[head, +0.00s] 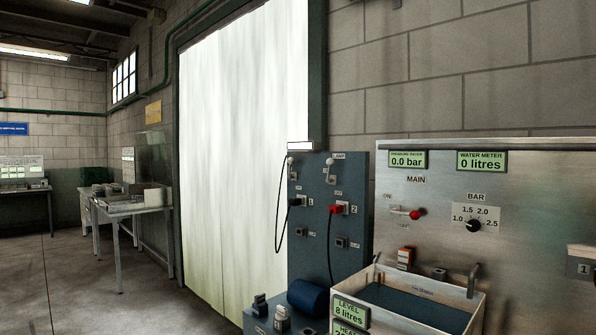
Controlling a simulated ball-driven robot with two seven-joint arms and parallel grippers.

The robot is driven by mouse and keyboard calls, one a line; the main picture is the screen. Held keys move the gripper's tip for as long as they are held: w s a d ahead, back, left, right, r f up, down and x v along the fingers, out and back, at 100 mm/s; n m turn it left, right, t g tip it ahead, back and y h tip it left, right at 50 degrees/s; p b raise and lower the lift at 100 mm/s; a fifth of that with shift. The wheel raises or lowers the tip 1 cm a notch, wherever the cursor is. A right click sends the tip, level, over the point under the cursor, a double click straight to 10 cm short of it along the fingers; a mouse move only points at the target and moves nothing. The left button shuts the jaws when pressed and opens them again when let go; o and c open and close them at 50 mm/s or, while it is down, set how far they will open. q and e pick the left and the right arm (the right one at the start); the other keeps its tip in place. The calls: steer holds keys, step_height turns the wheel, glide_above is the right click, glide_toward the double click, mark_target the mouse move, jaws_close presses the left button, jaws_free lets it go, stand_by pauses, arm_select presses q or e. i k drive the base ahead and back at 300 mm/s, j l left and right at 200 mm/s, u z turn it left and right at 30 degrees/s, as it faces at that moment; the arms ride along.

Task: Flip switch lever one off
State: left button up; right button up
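A blue-grey panel (312,250) stands beside the bright doorway. Near its top are two small pale-knobbed levers, a left one (291,161) and a right one (331,162). Below them are a black plug (296,202) by a label 1 and a red plug (337,209) by a label 2. The labels beside the levers are too small to read surely, so I cannot tell which lever is one or its setting. A red-knobbed lever (414,214) is on the steel panel to the right. Neither of my grippers is in view.
The steel panel (540,215) carries gauges and a black dial (474,225). A water-filled tank (465,318) stands in front of it. A dark blue cylinder (307,296) lies at the blue panel's foot. Cables hang from the plugs. Open floor (70,285) is at left.

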mark_target(291, 161)
steer(key=i+j+u, duration=0.15)
steer(key=i, duration=0.2)
steer(key=i+u, duration=0.15)
steer(key=u, duration=0.2)
steer(key=i+u, duration=0.3)
steer(key=l+u, duration=0.1)
steer(key=u, duration=0.25)
steer(key=i+l+u, duration=0.1)
steer(key=i+l, duration=0.25)
steer(key=i+l+u, duration=0.15)
steer(key=i+l, duration=0.2)
steer(key=i, duration=0.25)
